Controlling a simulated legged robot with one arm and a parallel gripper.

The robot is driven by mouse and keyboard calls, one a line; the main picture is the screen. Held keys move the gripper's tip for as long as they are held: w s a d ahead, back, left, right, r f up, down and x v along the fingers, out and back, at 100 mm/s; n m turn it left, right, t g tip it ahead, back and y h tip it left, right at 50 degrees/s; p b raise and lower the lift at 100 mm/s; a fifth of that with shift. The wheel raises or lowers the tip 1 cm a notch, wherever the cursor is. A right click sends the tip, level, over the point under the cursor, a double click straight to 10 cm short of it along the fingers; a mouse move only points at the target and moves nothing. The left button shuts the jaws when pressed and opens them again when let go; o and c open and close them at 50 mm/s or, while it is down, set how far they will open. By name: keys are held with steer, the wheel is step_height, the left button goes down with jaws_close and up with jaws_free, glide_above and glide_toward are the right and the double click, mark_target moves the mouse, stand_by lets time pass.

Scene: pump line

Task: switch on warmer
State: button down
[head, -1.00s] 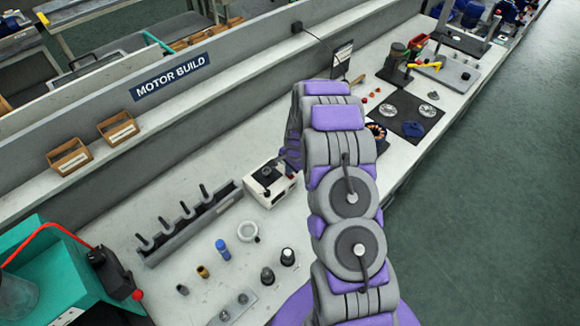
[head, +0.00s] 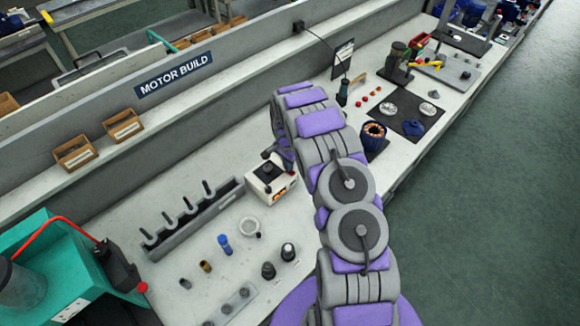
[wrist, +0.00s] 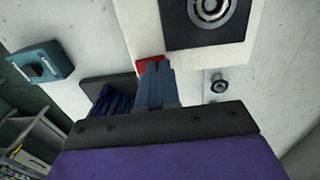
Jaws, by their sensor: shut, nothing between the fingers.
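The warmer (head: 270,182) is a small white box with a black top plate, in the middle of the bench in the head view. In the wrist view its white body and black plate (wrist: 180,38) with a ringed round part fill the upper right. A red switch (wrist: 149,63) shows at the edge of the white body. My gripper (wrist: 154,68) is shut and empty, its blue-grey fingertips overlapping the lower part of the red switch. I cannot tell whether they touch it. In the head view my gripper is partly hidden at the warmer's back right.
A dark rack with upright pegs (head: 190,222) stands left of the warmer. A white ring (head: 249,227), a blue part (head: 224,244) and black cylinders (head: 288,252) stand in front. A copper-wound stator (head: 373,133) stands right of my arm.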

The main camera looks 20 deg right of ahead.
mark_target(292, 178)
steer(key=shift+s+a+f, duration=0.15)
steer(key=shift+s+f, duration=0.5)
steer(key=shift+s+f+g, duration=0.2)
steer(key=shift+s+f, duration=0.05)
steer(key=shift+s, duration=0.3)
steer(key=shift+s+f+g, duration=0.2)
steer(key=shift+s, duration=0.35)
steer(key=shift+s+d+r, duration=0.2)
steer(key=shift+s+d, duration=0.05)
steer(key=shift+s, duration=0.1)
steer(key=shift+w+d+r, duration=0.15)
steer(key=shift+w+r, duration=0.15)
steer(key=shift+r, duration=0.2)
steer(key=shift+t, duration=0.3)
steer(key=r, duration=0.1)
steer(key=w+r, duration=0.1)
steer(key=r, duration=0.1)
steer(key=w+r, duration=0.1)
steer(key=shift+r, duration=0.25)
step_height(292, 178, up, 10)
steer(key=w, duration=0.1)
steer(key=shift+a+r, duration=0.1)
steer(key=shift+a, duration=0.15)
